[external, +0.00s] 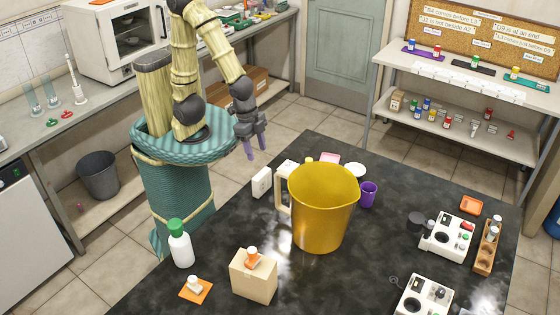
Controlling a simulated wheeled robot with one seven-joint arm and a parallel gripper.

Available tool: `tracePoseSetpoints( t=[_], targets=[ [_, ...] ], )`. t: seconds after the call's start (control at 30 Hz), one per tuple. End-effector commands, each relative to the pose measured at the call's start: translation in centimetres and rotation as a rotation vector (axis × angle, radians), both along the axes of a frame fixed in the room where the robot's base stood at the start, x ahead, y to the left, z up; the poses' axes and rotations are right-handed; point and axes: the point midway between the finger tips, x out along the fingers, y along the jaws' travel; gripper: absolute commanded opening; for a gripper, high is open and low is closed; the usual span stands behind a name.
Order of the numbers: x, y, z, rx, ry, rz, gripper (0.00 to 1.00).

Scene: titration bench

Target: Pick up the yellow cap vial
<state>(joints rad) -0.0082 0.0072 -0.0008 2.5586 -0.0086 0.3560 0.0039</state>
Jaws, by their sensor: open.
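I cannot surely pick out the yellow cap vial. A small yellow spot (309,160) shows just behind the rim of the big yellow jug (322,215) on the black table, and the jug hides most of what is there. Small vials with coloured caps (424,110) also stand on the lower shelf at the right, too small to tell each cap's colour. My gripper (256,149) is open and empty, fingers pointing down, in the air left of the jug and near the table's far left edge. It touches nothing.
White boxes (262,182) stand left of the jug; a purple cup (368,194) stands right of it. A green-capped bottle (180,244) and a cardboard box (254,276) are at the front left, white devices (448,236) at the right.

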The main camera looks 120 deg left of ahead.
Motion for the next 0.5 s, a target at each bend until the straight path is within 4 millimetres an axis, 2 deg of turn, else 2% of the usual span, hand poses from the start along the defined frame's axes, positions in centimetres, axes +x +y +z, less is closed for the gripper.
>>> tracePoseSetpoints(
  t=[0.17, 0.27, 0.5],
  targets=[
    [-1.1, 1.7, -1.7, -0.053, 0.134, 0.128, 0.51],
    [-2.4, 2.8, -3.3, -0.125, 0.263, 0.255, 0.51],
    [-5.1, 3.8, -6.2, -0.398, 0.546, 0.578, 0.51]
  ],
)
